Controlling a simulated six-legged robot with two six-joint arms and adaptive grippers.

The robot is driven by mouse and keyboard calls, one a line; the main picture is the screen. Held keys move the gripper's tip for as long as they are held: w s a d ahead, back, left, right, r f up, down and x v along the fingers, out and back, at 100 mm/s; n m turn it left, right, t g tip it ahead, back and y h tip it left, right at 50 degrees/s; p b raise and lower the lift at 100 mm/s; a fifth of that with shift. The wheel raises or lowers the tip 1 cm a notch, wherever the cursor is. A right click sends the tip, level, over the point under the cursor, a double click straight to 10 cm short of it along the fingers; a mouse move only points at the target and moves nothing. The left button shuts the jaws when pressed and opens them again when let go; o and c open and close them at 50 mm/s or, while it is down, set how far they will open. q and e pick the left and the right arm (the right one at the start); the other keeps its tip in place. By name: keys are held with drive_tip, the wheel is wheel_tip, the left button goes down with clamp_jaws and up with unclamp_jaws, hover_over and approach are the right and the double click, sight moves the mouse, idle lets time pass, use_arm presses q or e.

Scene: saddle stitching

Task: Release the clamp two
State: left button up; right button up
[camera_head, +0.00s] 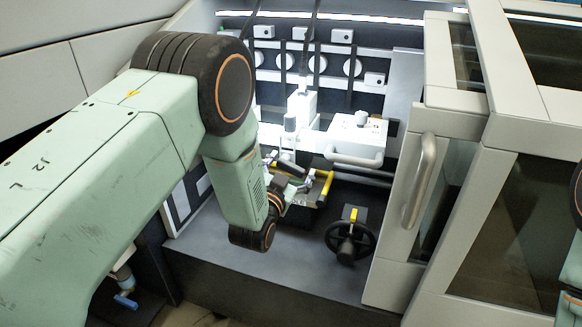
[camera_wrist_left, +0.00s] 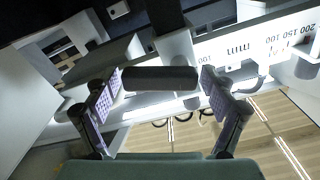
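My left gripper (camera_head: 300,188) reaches down into the machine bay in the head view, and its fingers are small and partly hidden by my arm there. In the left wrist view the two fingers of my left gripper (camera_wrist_left: 160,90) are spread wide. A dark horizontal bar, like a handle (camera_wrist_left: 160,79), shows between the fingertips; I cannot tell whether the pads touch it. A yellow-and-black part (camera_head: 325,187) is right beside the gripper in the head view. No label shows which part is clamp two. My right gripper is not in view.
A black handwheel (camera_head: 349,241) with a yellow piece (camera_head: 352,214) above it stands right of the gripper. A white block with a handle (camera_head: 357,140) is behind. A grey door with a handle (camera_head: 419,180) stands on the right. The dark front ledge (camera_head: 270,285) is clear.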

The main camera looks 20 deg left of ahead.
use_arm(q)
drive_tip(key=shift+o, duration=0.4)
drive_tip(key=shift+s, duration=0.1)
drive_tip(key=s, duration=1.1)
drive_tip(key=shift+s+a, duration=0.2)
drive_tip(key=shift+s, duration=0.2)
drive_tip(key=w, duration=1.2)
drive_tip(key=shift+d, duration=0.2)
